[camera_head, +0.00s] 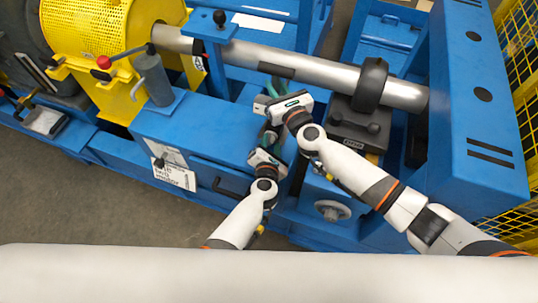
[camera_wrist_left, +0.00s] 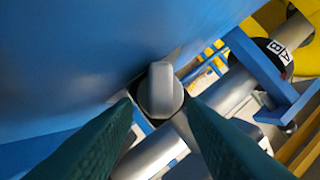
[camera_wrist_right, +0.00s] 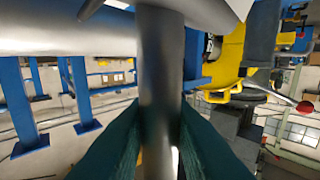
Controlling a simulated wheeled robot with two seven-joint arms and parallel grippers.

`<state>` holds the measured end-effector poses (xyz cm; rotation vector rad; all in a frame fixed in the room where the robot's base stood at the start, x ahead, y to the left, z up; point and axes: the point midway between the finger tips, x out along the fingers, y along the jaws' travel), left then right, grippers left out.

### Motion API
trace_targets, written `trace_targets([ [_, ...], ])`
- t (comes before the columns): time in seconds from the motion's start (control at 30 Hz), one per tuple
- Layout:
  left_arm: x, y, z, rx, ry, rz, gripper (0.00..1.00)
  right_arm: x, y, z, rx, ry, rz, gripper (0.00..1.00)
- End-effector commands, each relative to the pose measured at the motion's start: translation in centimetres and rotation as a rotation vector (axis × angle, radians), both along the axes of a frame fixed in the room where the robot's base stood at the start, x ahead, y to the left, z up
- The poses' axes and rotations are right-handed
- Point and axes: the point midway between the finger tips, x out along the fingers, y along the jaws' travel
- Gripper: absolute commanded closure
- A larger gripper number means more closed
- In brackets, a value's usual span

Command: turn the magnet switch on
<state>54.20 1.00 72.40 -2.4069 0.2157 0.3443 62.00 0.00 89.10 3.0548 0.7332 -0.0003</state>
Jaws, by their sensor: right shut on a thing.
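A grey rotary knob (camera_wrist_left: 160,90), which looks like the magnet switch, sits on a blue panel in the left wrist view. Its raised grip bar points roughly up in that picture. My left gripper (camera_wrist_left: 160,104) is open, with its green fingers on either side of the knob and small gaps showing. In the head view the left gripper (camera_head: 269,138) is low at the blue frame and the knob is hidden. My right gripper (camera_head: 264,103) is just above it. In the right wrist view the right gripper (camera_wrist_right: 160,110) is shut on a dark grey bar (camera_wrist_right: 160,60).
A silver shaft (camera_head: 300,65) runs across behind the grippers, with a black collar (camera_head: 371,85) on it. A yellow perforated guard (camera_head: 95,30) and a red-knobbed lever (camera_head: 104,62) stand at left. A blue upright (camera_head: 475,100) stands at right. The two grippers are close together.

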Motion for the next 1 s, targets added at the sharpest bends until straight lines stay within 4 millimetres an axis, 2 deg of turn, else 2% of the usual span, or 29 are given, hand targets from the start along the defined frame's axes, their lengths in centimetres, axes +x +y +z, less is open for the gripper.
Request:
trace_targets([
  [0.5,-9.2,0.7,2.8,-0.001,0.004,0.002,0.62,0.0,0.0,-0.1,-0.001,0.002,0.000,1.00],
  [0.7,-10.6,0.8,3.3,0.001,0.001,0.001,0.62,0.0,0.0,-0.1,-0.001,0.002,0.000,1.00],
  [0.97,-10.8,0.8,3.3,0.001,0.001,0.001,0.62,0.0,0.0,-0.1,0.000,0.001,0.000,1.00],
  [1.0,-10.8,0.8,3.3,0.001,0.002,0.000,0.67,0.0,0.0,-0.1,0.000,0.001,0.000,1.00],
])
